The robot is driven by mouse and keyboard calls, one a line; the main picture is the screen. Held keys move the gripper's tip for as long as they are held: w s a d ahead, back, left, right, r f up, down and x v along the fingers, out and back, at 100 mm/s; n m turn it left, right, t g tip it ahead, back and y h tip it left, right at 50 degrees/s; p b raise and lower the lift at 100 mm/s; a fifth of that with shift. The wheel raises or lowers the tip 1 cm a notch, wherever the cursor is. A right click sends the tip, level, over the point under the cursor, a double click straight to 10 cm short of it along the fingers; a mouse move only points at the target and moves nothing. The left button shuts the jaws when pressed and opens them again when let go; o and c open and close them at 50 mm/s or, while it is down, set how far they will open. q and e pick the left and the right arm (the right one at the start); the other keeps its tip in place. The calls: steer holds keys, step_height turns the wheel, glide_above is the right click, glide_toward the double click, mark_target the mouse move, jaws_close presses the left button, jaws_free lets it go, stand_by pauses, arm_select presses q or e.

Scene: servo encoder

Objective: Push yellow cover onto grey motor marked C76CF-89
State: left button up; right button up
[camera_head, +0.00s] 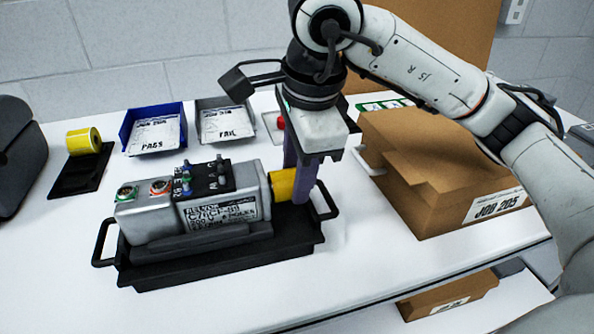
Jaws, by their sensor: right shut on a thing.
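The grey motor (153,222) lies in a black tray (210,269) with handles at both ends. Its label reads roughly C76CF-89, though the last characters are hard to read. The yellow cover (283,186) is at the motor's right end, in line with it. Its left edge meets the motor's end face, and I cannot tell how far it is on. My right gripper (302,188) reaches down from above with its purple fingers shut on the yellow cover. The fingers hide the cover's right part. My left gripper is not in view.
A blue PASS bin (127,127) and a grey FAIL bin (250,110) stand behind the tray. A yellow roll (83,141) sits on a black stand at left. The front table strip is clear.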

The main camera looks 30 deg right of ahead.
steer(key=shift+a, duration=0.2)
stand_by(0.5)
steer(key=o, duration=1.1)
steer(key=v, duration=0.3)
steer(key=shift+r, duration=0.3)
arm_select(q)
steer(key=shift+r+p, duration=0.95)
arm_select(e)
steer(key=shift+v, duration=3.3)
